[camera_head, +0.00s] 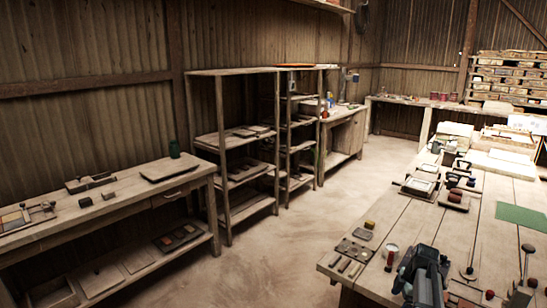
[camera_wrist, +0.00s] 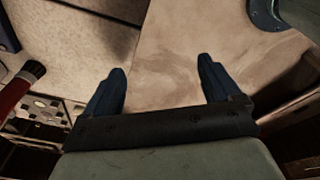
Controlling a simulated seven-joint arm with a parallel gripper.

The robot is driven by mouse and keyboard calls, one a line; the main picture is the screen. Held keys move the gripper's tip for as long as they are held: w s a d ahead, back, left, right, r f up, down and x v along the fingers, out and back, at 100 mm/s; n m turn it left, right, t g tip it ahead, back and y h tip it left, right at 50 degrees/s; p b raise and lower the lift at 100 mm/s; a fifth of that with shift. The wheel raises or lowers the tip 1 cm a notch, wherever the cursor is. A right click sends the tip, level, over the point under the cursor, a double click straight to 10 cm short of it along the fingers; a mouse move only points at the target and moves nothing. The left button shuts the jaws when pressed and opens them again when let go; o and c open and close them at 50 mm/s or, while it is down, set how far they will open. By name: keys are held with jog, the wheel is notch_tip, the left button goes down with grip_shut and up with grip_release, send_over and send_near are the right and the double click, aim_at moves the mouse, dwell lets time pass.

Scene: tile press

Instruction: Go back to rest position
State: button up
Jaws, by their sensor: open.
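My gripper (camera_wrist: 160,75) shows in the wrist view with its two dark blue fingers spread well apart. Nothing is held between them. Past the fingers lies a pale, stained surface, out of reach of the fingertips as far as I can see. In the head view a dark mechanical shape stands at the bottom, over the near end of the right workbench (camera_head: 480,220); I cannot tell for sure whether it is my gripper.
The right workbench carries small tools, a red-topped round item (camera_head: 391,253), a green mat (camera_head: 522,217) and several presses. Wooden shelves (camera_head: 228,140) stand behind. The floor (camera_head: 280,240) between is clear.

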jog(key=s+a+f+m+g, duration=0.2)
jog(key=s+a+f+m, duration=0.2)
jog(key=s+a+f, duration=0.5)
jog(key=s+a+f+m+g, duration=0.2)
jog(key=s+a+f+m, duration=0.3)
jog(key=a+f, duration=0.75)
jog(key=s+a+f+m+g, duration=0.1)
jog(key=s+a+f+m, duration=0.1)
jog(key=s, duration=0.6)
jog(key=s+a+f+m+g+h, duration=0.1)
jog(key=s+a+f+m, duration=0.1)
jog(key=s+a+f, duration=0.2)
jog(key=s+a+f+m+g, duration=0.1)
jog(key=s+a+f+m, duration=0.1)
jog(key=s+f, duration=0.5)
jog(key=s+a, duration=0.1)
jog(key=s, duration=0.4)
jog(key=shift+s+a+g+h, duration=0.3)
jog(key=shift+s+g, duration=0.05)
jog(key=shift+g, duration=0.05)
